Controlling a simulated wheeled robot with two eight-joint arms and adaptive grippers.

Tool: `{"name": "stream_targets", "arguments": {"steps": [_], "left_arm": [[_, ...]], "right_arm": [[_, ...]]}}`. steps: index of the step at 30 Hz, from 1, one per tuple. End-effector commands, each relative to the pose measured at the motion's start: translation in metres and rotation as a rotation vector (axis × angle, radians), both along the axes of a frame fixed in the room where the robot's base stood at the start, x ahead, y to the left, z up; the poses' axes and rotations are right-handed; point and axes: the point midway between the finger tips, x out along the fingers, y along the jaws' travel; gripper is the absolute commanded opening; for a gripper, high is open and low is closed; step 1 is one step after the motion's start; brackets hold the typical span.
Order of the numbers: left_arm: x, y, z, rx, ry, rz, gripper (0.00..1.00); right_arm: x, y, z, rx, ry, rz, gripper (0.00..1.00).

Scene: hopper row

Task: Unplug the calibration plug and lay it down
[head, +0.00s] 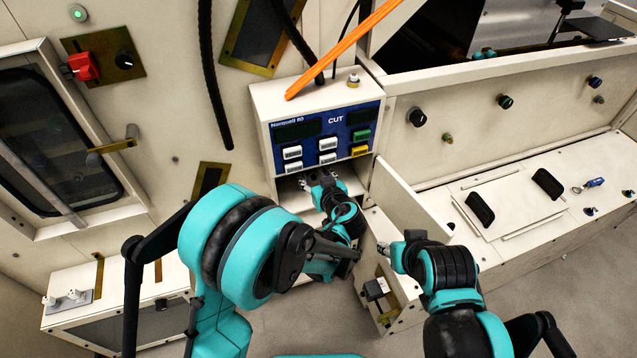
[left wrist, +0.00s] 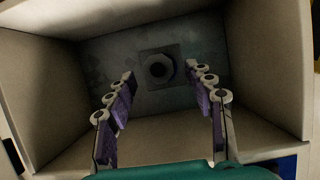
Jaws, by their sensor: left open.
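My left gripper (head: 318,180) reaches into the open compartment under the control panel of the white box unit (head: 262,105). In the left wrist view its fingers (left wrist: 165,100) are spread open with nothing between them. Beyond the fingertips, a square dark plate with a round grey fitting with a dark centre (left wrist: 158,70) sits on the compartment's back wall. I cannot tell whether this fitting is the calibration plug or only its socket. In the head view the gripper and panel hide it. My right gripper (head: 388,248) is beside the open flap, its fingers too small to judge.
A white flap (head: 396,205) stands open right of the compartment. Below it is an open bin with a small black block (head: 376,289). A white bench (head: 510,200) with black handles lies to the right. An orange bar (head: 345,45) crosses above the box.

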Motion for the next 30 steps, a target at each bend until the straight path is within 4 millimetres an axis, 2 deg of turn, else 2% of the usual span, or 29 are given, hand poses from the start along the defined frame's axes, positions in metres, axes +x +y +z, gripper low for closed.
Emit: {"name": "stream_targets", "arguments": {"steps": [6,15,21,23,24,27,30], "left_arm": [[0.018,0.006,-0.009,-0.001,0.001,0.001,0.53],[0.02,0.007,-0.008,0.0,0.001,0.0,0.53],[0.02,0.007,-0.008,0.0,0.001,0.0,0.01],[0.02,0.007,-0.008,0.0,0.001,0.0,0.0],[0.02,0.007,-0.008,0.0,0.001,0.0,0.23],[0.02,0.007,-0.009,0.0,0.001,0.0,0.0],[0.02,0.007,-0.008,0.0,0.001,0.0,0.0]], "right_arm": [[0.0,0.0,-0.007,0.0,0.0,0.0,0.4],[0.0,0.0,-0.007,0.0,0.0,0.0,0.4],[0.0,0.0,-0.007,0.0,0.0,0.0,0.4],[0.0,0.0,-0.007,0.0,0.0,0.0,0.4],[0.0,0.0,-0.007,0.0,0.0,0.0,0.4],[0.0,0.0,-0.007,0.0,0.0,0.0,0.4],[0.0,0.0,-0.007,0.0,0.0,0.0,0.4]]}}
